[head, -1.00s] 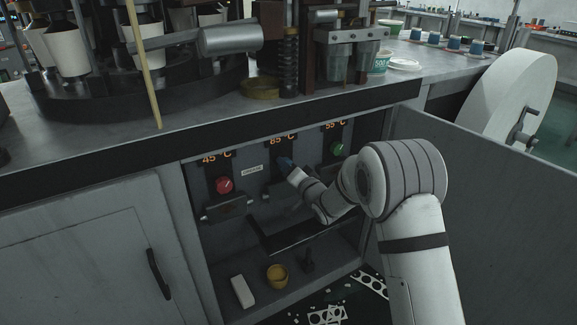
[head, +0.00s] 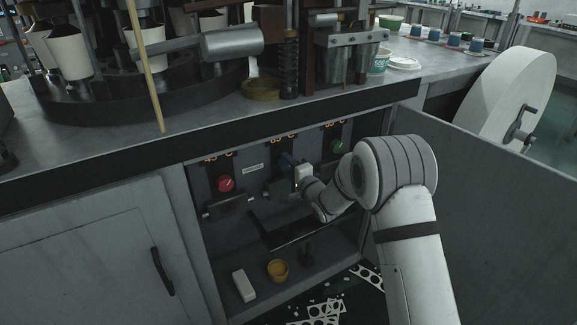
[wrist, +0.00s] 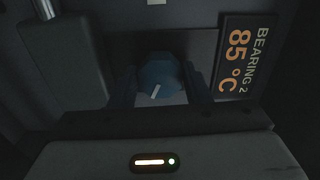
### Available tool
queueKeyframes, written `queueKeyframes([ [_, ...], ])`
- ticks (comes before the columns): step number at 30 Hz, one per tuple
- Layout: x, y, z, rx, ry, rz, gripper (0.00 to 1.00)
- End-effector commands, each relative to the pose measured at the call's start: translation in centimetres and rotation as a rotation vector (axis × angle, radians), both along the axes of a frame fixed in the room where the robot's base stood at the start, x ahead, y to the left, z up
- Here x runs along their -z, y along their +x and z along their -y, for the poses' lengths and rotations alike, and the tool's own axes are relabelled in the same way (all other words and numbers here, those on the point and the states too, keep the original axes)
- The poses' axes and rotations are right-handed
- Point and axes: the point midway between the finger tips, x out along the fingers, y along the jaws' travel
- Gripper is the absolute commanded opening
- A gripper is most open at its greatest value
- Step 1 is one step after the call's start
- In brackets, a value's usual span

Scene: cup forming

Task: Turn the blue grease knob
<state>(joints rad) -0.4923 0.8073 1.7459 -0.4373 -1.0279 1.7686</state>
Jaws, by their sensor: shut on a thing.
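The blue knob (head: 286,160) is on the panel inside the open cabinet, at the middle station, mostly covered by my gripper in the head view. In the wrist view the blue knob (wrist: 158,72) sits between the two dark fingers, its white pointer mark slanting down to the left. My gripper (wrist: 160,88) is shut on the knob, with one finger on each side. Beside it a display (wrist: 242,58) reads "BEARING 2" and 85 °C.
A red knob (head: 226,183) is left of the blue one and a green knob (head: 336,146) right of it. Small ledges stick out below the knobs. A yellow cup (head: 278,270) and a white block (head: 243,285) stand on the cabinet floor. The open door (head: 480,190) is at right.

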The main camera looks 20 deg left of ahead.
Motion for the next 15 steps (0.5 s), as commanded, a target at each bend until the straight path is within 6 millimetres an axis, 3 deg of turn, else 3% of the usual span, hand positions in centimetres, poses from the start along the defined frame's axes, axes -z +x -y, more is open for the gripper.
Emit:
queueKeyframes([
  [13,0.34,-0.09,0.05,0.0,0.003,-0.013,0.2],
  [14,0.34,-0.09,0.05,0.0,0.003,-0.012,0.44],
  [15,0.34,-0.09,0.05,0.0,0.003,-0.012,0.47],
])
